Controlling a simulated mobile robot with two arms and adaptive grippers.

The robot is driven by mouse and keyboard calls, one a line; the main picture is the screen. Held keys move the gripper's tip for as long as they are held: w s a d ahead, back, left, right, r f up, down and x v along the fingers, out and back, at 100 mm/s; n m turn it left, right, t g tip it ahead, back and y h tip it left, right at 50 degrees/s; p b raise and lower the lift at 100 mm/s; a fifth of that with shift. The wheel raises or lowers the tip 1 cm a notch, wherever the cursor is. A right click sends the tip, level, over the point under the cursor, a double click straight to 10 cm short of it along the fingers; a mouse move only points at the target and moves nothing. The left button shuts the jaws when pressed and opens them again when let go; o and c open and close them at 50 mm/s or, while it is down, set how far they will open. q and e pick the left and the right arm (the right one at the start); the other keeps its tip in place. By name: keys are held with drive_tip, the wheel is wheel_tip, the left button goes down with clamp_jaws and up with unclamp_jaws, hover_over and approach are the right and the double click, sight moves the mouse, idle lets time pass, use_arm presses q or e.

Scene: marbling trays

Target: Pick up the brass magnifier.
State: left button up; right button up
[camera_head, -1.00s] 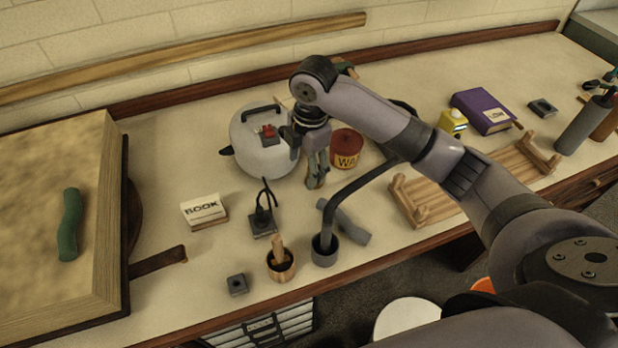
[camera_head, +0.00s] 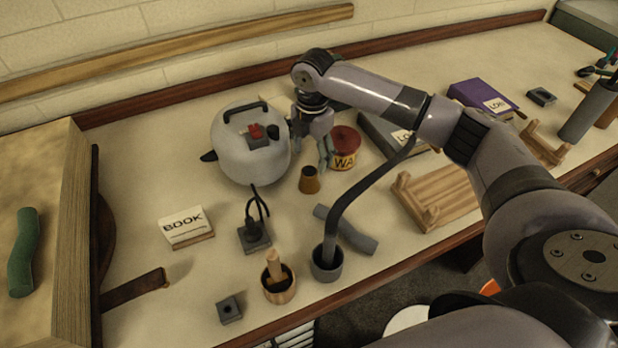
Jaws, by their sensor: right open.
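A small brass-brown tapered piece with a dark top, which looks like the brass magnifier (camera_head: 310,181), stands upright on the worktop in front of the wax tin. My right gripper (camera_head: 326,156) points down just behind and to the right of it in the picture, between the grey kettle-like pot and the tin. It is open and seems empty, and its fingers appear apart from the magnifier. The fingertips are small and partly merge with the tin behind them. My left gripper is not in view.
The grey pot (camera_head: 235,160) stands close left and the red-topped tin (camera_head: 343,150) close right. A black wire stand (camera_head: 254,238), a BOOK card (camera_head: 186,228), a grey cup (camera_head: 326,265) and a wooden rack (camera_head: 440,197) are nearer the front. Bare worktop lies left of the magnifier.

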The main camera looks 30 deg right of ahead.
sight(309, 171)
drive_tip(key=shift+s+a+f+p, duration=0.15)
drive_tip(key=shift+a+f+p, duration=0.1)
drive_tip(key=shift+f, duration=1.35)
drive_tip(key=shift+s+a+f+p, duration=0.1)
drive_tip(key=shift+f+p, duration=0.15)
drive_tip(key=shift+f, duration=1.35)
drive_tip(key=shift+c, duration=0.6)
drive_tip(key=c, duration=1.2)
